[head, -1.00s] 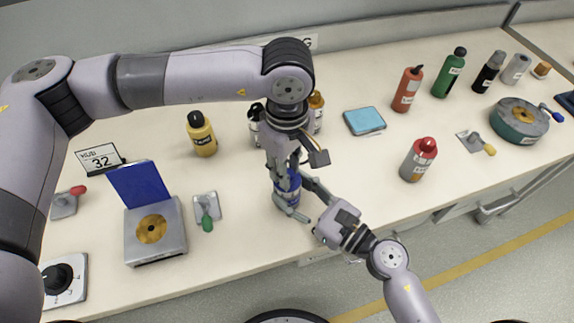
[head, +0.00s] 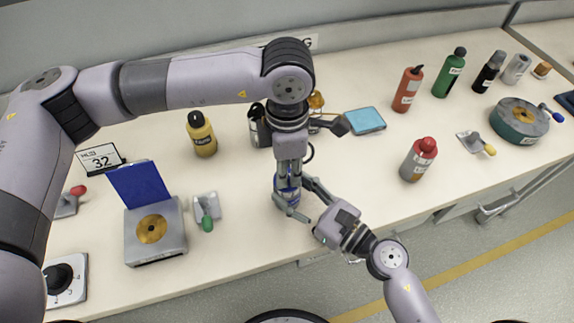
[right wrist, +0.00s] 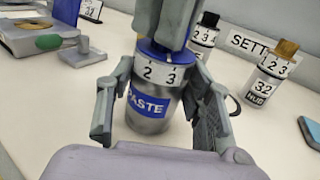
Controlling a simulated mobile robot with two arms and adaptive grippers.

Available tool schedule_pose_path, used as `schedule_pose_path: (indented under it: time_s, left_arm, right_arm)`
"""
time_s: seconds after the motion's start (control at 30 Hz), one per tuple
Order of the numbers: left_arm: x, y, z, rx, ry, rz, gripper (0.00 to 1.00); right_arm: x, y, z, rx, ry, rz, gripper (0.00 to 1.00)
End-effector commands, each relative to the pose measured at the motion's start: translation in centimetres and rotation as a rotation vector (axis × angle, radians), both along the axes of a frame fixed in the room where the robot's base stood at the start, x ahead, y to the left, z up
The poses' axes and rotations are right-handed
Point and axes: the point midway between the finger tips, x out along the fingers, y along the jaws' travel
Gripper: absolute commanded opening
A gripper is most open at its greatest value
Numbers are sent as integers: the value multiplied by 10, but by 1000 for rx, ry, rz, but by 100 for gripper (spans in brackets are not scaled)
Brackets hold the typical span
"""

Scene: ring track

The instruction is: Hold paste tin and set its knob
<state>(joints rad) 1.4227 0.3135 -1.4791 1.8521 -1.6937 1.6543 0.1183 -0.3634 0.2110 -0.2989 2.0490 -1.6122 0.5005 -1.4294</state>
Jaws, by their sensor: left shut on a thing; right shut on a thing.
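The paste tin (head: 283,198) stands upright on the bench near its front edge. In the right wrist view the tin (right wrist: 150,122) is a grey metal can with a blue PASTE label. A white scale band (right wrist: 160,76) above it shows 2 and 3. My right gripper (head: 297,197) is shut around the tin's body from the front right. My left gripper (head: 288,182) points straight down and is shut on the blue knob (right wrist: 146,48) at the top. Its fingers hide most of the knob, and I cannot read the knob's exact setting.
A placard (head: 100,159) reading 32 stands at the left. A grey box with an open blue lid (head: 140,184) and a green-handled plate (head: 206,207) lie left of the tin. A red-capped bottle (head: 418,160) stands right. Dark-capped and brown-capped bottles (right wrist: 272,70) stand behind.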

Motion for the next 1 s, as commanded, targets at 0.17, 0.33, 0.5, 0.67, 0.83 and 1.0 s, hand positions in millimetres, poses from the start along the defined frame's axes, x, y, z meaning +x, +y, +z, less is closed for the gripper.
schedule_pose_path:
  time_s: [0.17,0.33,0.5,0.67,0.83,1.0]
  left_arm:
    - [0,-1,0,-2,1,106,0]
    - [0,-1,0,-2,0,174,0]
    - [0,-1,0,-1,1,210,0]
    - [0,-1,0,-2,0,220,0]
    - [0,-1,0,-2,0,221,0]
    - [0,-1,0,-2,0,220,25]
  right_arm:
    - [0,0,-1,-2,1,0,15]
    - [0,0,-1,-2,1,0,15]
    - [0,0,-1,-2,1,0,15]
    - [0,0,-1,-2,1,0,15]
    - [0,0,-1,-2,1,0,15]
    - [0,0,-1,-2,1,0,15]
